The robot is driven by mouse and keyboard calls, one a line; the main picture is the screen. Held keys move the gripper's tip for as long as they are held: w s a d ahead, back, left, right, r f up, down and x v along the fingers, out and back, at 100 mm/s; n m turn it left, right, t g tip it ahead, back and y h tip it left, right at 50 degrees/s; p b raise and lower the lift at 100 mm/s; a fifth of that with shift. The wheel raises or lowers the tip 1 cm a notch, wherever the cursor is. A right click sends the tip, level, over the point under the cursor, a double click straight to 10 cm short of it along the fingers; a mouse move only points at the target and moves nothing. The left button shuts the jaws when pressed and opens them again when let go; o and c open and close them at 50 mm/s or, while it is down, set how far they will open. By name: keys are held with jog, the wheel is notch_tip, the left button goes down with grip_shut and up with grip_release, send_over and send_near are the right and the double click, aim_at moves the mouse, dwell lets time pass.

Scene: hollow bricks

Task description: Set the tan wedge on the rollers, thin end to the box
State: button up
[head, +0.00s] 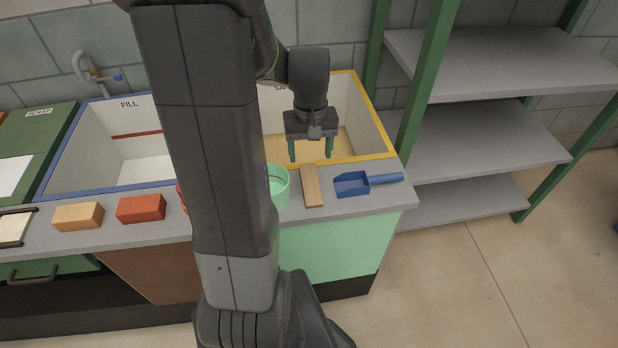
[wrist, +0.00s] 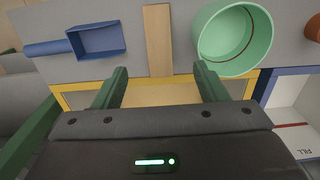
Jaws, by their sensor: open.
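A tan block (head: 78,216) lies on the grey counter at the left in the head view, left of an orange-red block. It is the likeliest wedge, but I cannot tell a thin end. The blue-rimmed box (head: 120,187) marked FILL stands behind it. A dark-railed frame with a pale surface (head: 14,230) is at the left edge; I cannot make out rollers. My gripper (head: 311,158) is open and empty over the front of the yellow-rimmed box, far right of the tan block. Its two green fingers also show in the wrist view (wrist: 161,77), with nothing between them.
The orange-red block (head: 140,208) lies on the counter. A mint-green bowl (wrist: 235,40), a flat wooden strip (wrist: 158,38) and a blue scoop (wrist: 97,41) lie close before my gripper. The yellow-rimmed box (head: 368,109) is below it. Shelves (head: 480,143) stand at right.

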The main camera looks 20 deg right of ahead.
send_over(311, 183)
jog(key=f, duration=0.7)
jog(key=shift+s+a, duration=0.2)
jog(key=shift+s, duration=0.05)
jog(key=shift+w+d+f, duration=0.15)
jog(key=shift+f, duration=2.45)
jog(key=c, duration=1.2)
